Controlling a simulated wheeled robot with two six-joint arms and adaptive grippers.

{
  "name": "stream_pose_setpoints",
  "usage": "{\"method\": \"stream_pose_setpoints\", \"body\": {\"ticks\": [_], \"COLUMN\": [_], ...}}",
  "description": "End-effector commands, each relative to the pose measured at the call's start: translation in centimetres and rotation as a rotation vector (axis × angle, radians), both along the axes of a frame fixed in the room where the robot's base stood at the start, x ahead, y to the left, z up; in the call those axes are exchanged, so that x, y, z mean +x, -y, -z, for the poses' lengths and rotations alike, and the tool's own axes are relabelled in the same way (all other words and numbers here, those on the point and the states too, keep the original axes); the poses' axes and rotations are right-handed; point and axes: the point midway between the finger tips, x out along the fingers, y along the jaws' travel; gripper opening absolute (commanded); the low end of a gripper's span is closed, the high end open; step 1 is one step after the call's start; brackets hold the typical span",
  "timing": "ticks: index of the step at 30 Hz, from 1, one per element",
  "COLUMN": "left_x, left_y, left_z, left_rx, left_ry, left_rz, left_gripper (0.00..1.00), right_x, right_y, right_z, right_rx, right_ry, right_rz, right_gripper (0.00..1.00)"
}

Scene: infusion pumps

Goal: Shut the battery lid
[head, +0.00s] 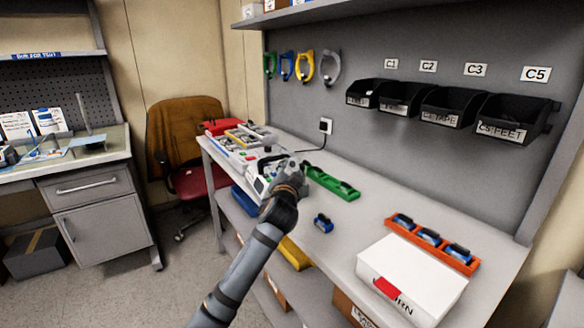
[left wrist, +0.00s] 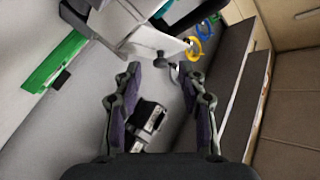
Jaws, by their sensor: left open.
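A white and grey infusion pump (head: 262,171) stands on the bench at the left of my left gripper in the head view. My left gripper (head: 288,172) is at the pump's right side and hides part of it. In the left wrist view the two fingers (left wrist: 159,70) are apart, with nothing clearly held between them. A white body (left wrist: 158,42), likely the pump, lies just beyond the fingertips. I cannot make out the battery lid or tell whether it stands open. My right gripper is in neither view.
A green tray (head: 333,184) lies right of the gripper, with a loose blue battery (head: 323,223) in front. An orange tray (head: 462,266) holds several blue batteries behind a white box (head: 412,275). Black bins (head: 440,108) hang on the wall.

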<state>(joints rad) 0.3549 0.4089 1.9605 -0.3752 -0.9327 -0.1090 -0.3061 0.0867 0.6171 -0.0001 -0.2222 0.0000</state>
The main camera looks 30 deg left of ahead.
Motion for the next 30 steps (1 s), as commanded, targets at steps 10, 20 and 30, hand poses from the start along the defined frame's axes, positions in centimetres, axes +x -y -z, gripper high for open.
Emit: {"method": "stream_pose_setpoints", "body": {"ticks": [10, 20, 30], "left_x": [2.0, 1.9, 2.0], "left_y": [-1.0, -0.9, -1.0], "left_z": [0.0, 0.0, -0.1], "left_rx": [-0.001, -0.001, -0.005], "left_ry": [0.001, 0.001, -0.004], "left_rz": [0.001, 0.001, 0.002], "left_gripper": [0.41, 0.12, 0.00], "right_x": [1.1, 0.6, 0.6], "right_y": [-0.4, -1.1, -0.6], "right_z": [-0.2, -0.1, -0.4], "right_rx": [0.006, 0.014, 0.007], "right_ry": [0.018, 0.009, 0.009], "right_rz": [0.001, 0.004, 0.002], "right_gripper": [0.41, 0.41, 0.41]}}
